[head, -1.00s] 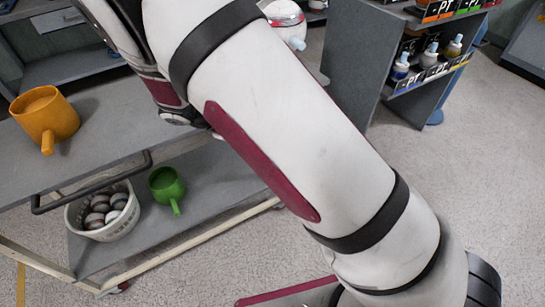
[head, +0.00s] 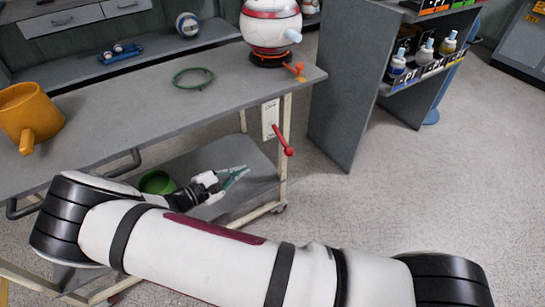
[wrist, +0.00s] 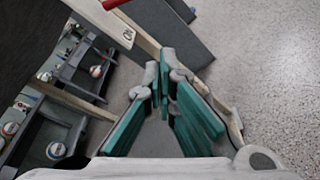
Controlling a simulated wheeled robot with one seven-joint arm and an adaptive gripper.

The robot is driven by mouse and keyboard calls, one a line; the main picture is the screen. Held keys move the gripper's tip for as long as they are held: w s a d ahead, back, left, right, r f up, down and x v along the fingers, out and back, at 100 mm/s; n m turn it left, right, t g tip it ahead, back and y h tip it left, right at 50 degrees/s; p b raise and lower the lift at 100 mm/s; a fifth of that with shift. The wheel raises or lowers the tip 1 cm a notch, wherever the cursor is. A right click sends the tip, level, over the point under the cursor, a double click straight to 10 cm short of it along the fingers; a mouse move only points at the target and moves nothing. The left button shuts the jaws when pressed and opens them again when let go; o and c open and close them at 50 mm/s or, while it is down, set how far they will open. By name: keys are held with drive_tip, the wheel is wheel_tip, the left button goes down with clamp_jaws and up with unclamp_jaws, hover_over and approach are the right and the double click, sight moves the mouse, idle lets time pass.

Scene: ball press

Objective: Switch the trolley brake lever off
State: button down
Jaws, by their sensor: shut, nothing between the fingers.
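The trolley (head: 130,105) has a grey top, a lower shelf and cream legs. My gripper (head: 238,174) is shut and empty, below and left of the lever, near the lower shelf. In the wrist view, my gripper's teal fingers (wrist: 165,80) point toward the trolley's frame. The label plate (wrist: 128,33) shows there, and part of a red bar (wrist: 114,3) is cut off at the top edge.
An orange mug (head: 30,115), a green ring (head: 193,78) and a white-and-red round machine (head: 270,25) stand on the trolley top. A green mug (head: 158,182) is partly hidden by my arm. A grey shelf unit (head: 345,85) stands to the right. Open floor lies at right.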

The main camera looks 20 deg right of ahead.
sight(282, 139)
drive_tip(key=w+d+b, duration=0.1)
drive_tip(key=w+d, duration=0.1)
drive_tip(key=d, duration=0.9)
drive_tip(key=shift+w+d+r, duration=0.2)
drive_tip(key=shift+w+r, duration=0.15)
drive_tip(key=shift+r, duration=0.1)
drive_tip(key=shift+s+r+n+p, duration=0.3)
drive_tip(key=shift+r+n+p, duration=0.1)
drive_tip(key=shift+r+p, duration=0.1)
wheel_tip(282, 139, up, 7)
drive_tip(key=s+n+g+p, duration=0.1)
drive_tip(key=n+g+p, duration=0.2)
drive_tip(key=n+p, duration=0.2)
drive_tip(key=shift+s+d+n, duration=0.35)
drive_tip(key=shift+n, duration=0.35)
drive_tip(key=shift+r+p, duration=0.15)
drive_tip(key=shift+p, duration=0.15)
